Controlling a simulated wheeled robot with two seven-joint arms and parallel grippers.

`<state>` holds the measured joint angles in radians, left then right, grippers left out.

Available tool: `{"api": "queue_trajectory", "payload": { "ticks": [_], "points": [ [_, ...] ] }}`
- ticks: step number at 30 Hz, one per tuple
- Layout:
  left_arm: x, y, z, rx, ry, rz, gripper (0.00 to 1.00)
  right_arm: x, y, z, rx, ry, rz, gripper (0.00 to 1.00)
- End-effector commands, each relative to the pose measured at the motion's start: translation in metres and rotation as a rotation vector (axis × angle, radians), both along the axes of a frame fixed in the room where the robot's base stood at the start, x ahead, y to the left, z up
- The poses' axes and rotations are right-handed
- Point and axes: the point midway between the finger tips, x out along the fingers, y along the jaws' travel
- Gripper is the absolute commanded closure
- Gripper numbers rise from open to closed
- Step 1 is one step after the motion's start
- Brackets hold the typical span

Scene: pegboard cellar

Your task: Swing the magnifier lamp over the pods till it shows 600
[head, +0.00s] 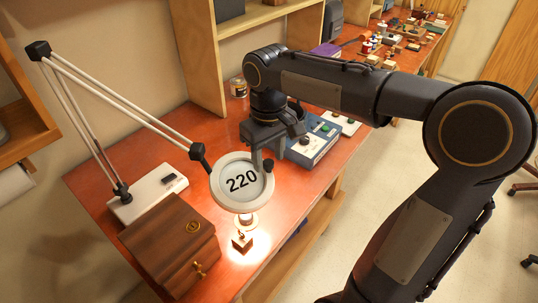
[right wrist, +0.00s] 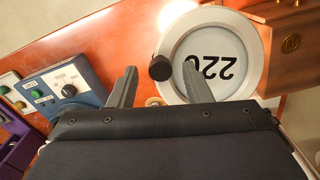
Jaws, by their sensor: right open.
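The magnifier lamp's round white head (head: 242,182) shows 220. It hangs on a jointed white arm (head: 125,95) from a white base (head: 148,194) on the bench. A black knob (head: 268,165) sits on the head's rim. My right gripper (head: 270,155) is open at that rim. In the right wrist view, the knob (right wrist: 160,67) appears between the tips of my open right gripper (right wrist: 159,72), with neither finger visibly pressing on it. The lamp head (right wrist: 212,58) fills the right there, its number upside down. I cannot make out pods for certain. My left gripper is out of view.
A wooden box (head: 170,245) stands in front of the lamp base. A small lit block (head: 242,243) lies below the lamp head. A blue control box (head: 315,142) stands behind my right gripper. A tin (head: 238,88) stands farther back. The bench's left rear is clear.

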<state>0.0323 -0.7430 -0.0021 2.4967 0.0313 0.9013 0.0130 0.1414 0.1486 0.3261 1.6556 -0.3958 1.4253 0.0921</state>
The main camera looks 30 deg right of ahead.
Motion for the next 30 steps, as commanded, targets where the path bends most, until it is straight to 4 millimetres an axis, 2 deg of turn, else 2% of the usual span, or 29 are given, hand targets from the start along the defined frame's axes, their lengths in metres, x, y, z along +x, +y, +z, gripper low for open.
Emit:
{"api": "queue_trajectory", "payload": {
  "ticks": [10, 21, 30],
  "points": [
    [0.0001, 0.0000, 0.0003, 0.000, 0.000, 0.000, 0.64, 0.0000, 0.0000, -0.0065, 0.000, -0.001, 0.000, 0.55],
    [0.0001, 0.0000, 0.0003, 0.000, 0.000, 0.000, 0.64, -0.0001, 0.0000, -0.0062, 0.000, -0.001, 0.000, 1.00],
    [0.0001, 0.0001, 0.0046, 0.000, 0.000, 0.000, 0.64, 0.0055, 0.0025, -0.0044, 0.001, -0.001, 0.012, 1.00]
  ]
}}
